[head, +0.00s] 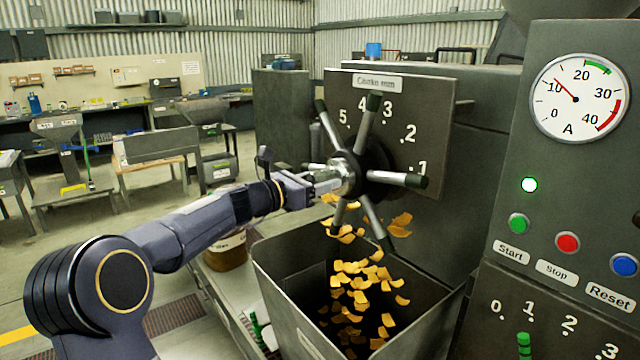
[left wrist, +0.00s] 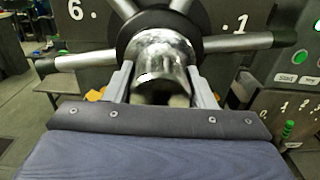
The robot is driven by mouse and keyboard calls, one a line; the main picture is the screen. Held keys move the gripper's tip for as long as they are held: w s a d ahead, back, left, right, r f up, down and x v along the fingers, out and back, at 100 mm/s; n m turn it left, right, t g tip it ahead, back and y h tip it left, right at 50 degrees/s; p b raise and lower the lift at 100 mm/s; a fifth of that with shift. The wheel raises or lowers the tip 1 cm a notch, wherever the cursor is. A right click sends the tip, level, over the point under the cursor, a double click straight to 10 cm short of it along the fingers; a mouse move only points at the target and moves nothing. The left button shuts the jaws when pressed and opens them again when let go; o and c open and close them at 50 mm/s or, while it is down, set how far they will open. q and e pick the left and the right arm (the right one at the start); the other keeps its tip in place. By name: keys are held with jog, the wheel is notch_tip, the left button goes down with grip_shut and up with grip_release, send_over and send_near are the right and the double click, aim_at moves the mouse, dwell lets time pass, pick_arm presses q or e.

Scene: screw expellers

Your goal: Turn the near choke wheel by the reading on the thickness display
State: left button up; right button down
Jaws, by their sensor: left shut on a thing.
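The choke wheel (head: 375,170) is a dark hub with several steel spokes tipped with black knobs, in front of a plate (head: 435,110) labelled "Choke mm" with numbers around it. One spoke tip points up, just right of the 4; another points right, just below the 1. My left gripper (head: 335,182) is shut on the wheel's shiny hub end. The left wrist view shows its two fingers on either side of the hub (left wrist: 162,60). The thickness display is not visible in either view. My right gripper is not in view.
Yellow flakes (head: 365,285) fall below the wheel into a grey bin (head: 290,290).

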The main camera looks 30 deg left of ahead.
pick_arm(q)
jog(key=m+b, duration=0.2)
jog(key=shift+d+f+m, duration=0.1)
jog(key=shift+f+m, duration=0.1)
jog(key=shift+m, duration=0.1)
jog(key=shift+r+m+b, duration=0.1)
jog(key=shift+m+b, duration=1.1)
jog(key=shift+m, duration=0.1)
jog(key=o, duration=1.4)
jog(key=shift+s, duration=0.1)
jog(key=b+v, duration=0.1)
jog(key=v, duration=0.6)
jog(key=shift+s+b, duration=0.4)
